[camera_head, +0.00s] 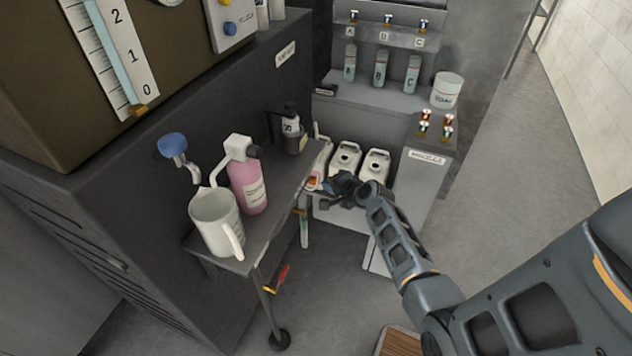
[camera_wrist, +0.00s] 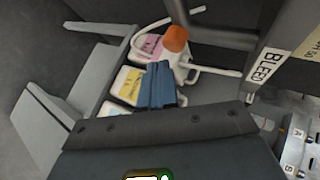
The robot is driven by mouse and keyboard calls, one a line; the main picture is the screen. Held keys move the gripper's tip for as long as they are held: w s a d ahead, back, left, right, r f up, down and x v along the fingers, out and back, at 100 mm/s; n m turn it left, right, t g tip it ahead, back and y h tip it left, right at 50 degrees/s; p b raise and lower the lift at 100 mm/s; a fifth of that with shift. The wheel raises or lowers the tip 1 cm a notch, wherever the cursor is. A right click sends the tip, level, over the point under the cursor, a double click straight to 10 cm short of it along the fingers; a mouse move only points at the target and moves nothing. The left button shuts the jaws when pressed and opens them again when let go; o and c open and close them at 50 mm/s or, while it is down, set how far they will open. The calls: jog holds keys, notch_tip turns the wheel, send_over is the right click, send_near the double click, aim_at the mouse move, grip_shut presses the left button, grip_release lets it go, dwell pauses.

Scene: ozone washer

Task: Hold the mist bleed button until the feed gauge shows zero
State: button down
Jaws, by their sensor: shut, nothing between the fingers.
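My gripper (camera_head: 345,188) is shut and empty, over the jugs beside the low bench. Its closed blue-grey fingers (camera_wrist: 160,85) show in the wrist view, with an orange cap or knob (camera_wrist: 175,38) just beyond them. I cannot tell whether they touch it. A plate reading BLEED (camera_wrist: 264,66) is on the dark edge to the right; which control it names is unclear. In the head view, a tall scale (camera_head: 125,55) marked 2, 1 and 0 has a pale blue strip and a yellow fitting near 0. No label identifies it as the feed gauge. No clearly identifiable mist bleed button shows.
A dark bench (camera_head: 262,218) holds a white measuring jug (camera_head: 212,222), a pink bottle (camera_head: 249,185) and a dark bottle (camera_head: 291,130). White jugs (camera_head: 345,158) stand beside it. A grey cabinet (camera_head: 415,205) is to their right. Open floor lies right of the cabinet.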

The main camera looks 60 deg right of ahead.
jog(key=shift+w, duration=0.2)
dwell(0.5)
jog(key=shift+w, duration=0.2)
jog(key=shift+w+a, duration=0.1)
jog(key=shift+w, duration=0.45)
dwell(2.6)
jog(key=shift+s, duration=0.95)
jog(key=shift+s, duration=0.15)
jog(key=s, duration=0.4)
jog(key=shift+s+d+b, duration=0.3)
jog(key=shift+s+b, duration=0.05)
jog(key=shift+b, duration=0.05)
dwell(0.3)
